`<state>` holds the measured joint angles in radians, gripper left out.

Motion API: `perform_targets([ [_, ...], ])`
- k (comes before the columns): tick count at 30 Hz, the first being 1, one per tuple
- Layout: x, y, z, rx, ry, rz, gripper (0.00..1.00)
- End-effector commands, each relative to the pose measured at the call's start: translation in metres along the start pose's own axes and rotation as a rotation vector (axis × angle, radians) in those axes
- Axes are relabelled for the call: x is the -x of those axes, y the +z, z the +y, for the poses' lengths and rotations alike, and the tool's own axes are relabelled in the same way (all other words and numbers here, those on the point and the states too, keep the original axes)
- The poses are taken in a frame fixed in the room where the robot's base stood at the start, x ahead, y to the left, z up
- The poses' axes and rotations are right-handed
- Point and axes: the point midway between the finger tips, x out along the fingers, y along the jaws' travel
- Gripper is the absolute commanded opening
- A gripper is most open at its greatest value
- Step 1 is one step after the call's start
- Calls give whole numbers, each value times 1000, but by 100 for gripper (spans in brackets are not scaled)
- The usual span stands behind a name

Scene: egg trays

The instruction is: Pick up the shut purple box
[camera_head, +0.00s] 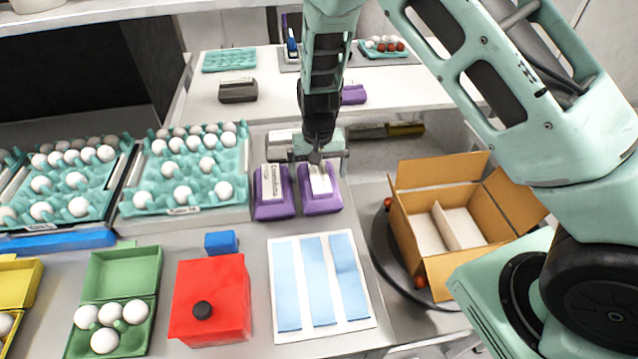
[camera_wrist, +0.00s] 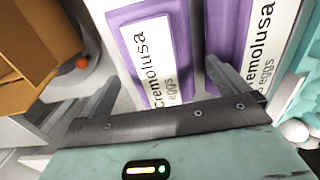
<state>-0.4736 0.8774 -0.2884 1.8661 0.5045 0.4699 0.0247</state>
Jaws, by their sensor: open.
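Two shut purple boxes with white labels lie side by side on the counter: a left purple box (camera_head: 261,211) and a right purple box (camera_head: 321,207). My gripper (camera_head: 318,158) is over the far end of the right one, pointing down. In the wrist view, my open gripper (camera_wrist: 162,72) has its fingers on either side of that box (camera_wrist: 128,48). One finger shows in the gap beside the other purple box (camera_wrist: 223,30). Nothing is held. I cannot tell whether the fingers touch the box.
An open cardboard box (camera_head: 433,272) stands at right on a dark round plate. Teal egg trays (camera_head: 205,203) are at left. A red box (camera_head: 222,292), a green carton (camera_head: 125,268) and a white sheet with blue strips (camera_head: 302,291) lie in front. Another purple box (camera_head: 354,94) is at the back.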

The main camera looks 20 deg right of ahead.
Motion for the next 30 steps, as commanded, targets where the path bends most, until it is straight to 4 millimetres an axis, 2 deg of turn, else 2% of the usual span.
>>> perform_targets([
  [8,-33,1,2,-1,0,-2,100],
  [17,-38,0,2,-1,-1,0,100],
  [20,-38,1,2,-1,-1,0,72],
  [30,-36,0,1,0,-2,1,71],
])
